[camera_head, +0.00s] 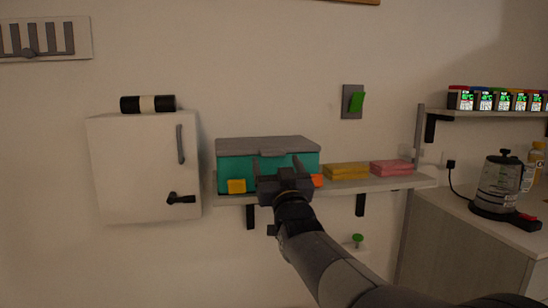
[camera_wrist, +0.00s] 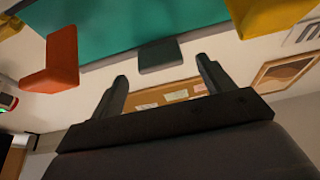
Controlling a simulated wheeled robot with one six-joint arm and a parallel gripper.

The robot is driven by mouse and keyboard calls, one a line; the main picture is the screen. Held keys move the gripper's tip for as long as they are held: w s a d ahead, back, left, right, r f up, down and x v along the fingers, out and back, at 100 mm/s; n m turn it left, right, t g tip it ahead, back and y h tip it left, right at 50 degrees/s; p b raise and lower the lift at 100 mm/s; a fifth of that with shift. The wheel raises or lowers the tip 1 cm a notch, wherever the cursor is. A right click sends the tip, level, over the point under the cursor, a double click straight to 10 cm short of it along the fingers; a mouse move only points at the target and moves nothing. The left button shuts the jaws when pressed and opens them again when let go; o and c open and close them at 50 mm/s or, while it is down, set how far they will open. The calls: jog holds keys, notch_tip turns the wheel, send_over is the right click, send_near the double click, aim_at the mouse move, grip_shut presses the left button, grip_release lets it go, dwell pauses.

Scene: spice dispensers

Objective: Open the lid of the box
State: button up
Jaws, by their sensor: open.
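The box (camera_head: 228,172) has a teal body and a grey lid (camera_head: 262,143), and stands on a wall shelf. The lid looks closed, with a grey tab (camera_head: 272,153) at its front middle. My gripper (camera_head: 284,178) is in front of the box's front face, below the tab, and hides part of it. In the wrist view my gripper (camera_wrist: 163,82) has its two fingers apart with nothing between them. The teal box (camera_wrist: 110,28) fills the top there, and the grey tab (camera_wrist: 160,56) lies just beyond the fingertips, apparently apart from them.
A yellow block (camera_head: 236,186) and an orange block (camera_head: 317,181) are at the box's front; they flank it in the wrist view too. Yellow (camera_head: 346,171) and pink (camera_head: 391,167) stacks sit right on the shelf (camera_head: 415,180). A white cabinet (camera_head: 145,170) hangs left.

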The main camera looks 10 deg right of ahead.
aim_at(274, 155)
jog(key=shift+x, duration=1.75)
jog(key=shift+c, duration=0.2)
jog(key=c, duration=1.3)
jog(key=shift+r, duration=0.1)
jog(key=shift+c, duration=0.3)
